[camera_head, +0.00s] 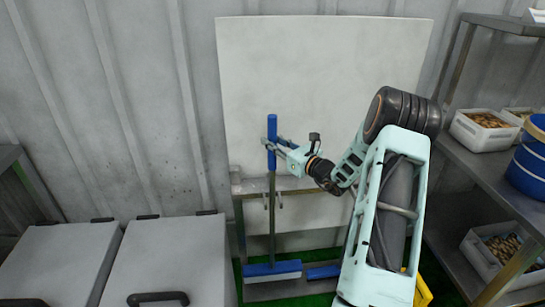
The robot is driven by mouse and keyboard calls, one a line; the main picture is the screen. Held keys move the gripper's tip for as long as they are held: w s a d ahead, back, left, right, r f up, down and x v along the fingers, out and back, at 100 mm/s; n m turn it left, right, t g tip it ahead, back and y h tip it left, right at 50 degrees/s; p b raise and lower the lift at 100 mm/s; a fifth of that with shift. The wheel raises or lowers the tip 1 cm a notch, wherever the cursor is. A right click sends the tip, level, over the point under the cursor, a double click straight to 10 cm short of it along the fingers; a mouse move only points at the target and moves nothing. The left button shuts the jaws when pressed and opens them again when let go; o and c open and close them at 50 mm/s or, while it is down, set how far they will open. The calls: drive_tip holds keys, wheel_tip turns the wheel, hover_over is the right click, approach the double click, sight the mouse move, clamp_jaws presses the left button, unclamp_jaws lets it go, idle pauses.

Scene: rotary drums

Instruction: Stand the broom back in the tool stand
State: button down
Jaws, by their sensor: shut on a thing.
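The broom (272,225) is upright, with a blue grip at the top, a dark thin handle and a wide blue head with pale bristles at the bottom. My gripper (271,144) is shut on the broom at its blue grip, reaching in from the right. The tool stand (239,218) is a metal frame against the white board, with small hooks on its front bar and a low grey base. The broom's handle runs in front of the bar near the hooks; I cannot tell whether it sits between them. The broom's head is at the stand's base; contact is unclear.
A second blue head (323,271) lies at the base to the right, partly hidden by my arm. Grey lidded bins (160,258) stand at the left. Shelves with white crates (483,131) and a blue bucket (530,165) stand at the right. Something yellow (423,292) is low behind my arm.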

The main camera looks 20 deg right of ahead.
sight(274, 156)
drive_tip(key=shift+f+b, duration=0.45)
drive_tip(key=shift+f, duration=2.15)
drive_tip(key=shift+w+f, duration=0.25)
drive_tip(key=shift+f, duration=0.2)
drive_tip(key=c, duration=1.7)
unclamp_jaws()
drive_tip(key=shift+s, duration=0.1)
drive_tip(key=shift+s+d, duration=0.2)
drive_tip(key=shift+s, duration=0.05)
drive_tip(key=v, duration=1.1)
drive_tip(key=shift+s+p, duration=0.25)
drive_tip(key=shift+p, duration=0.1)
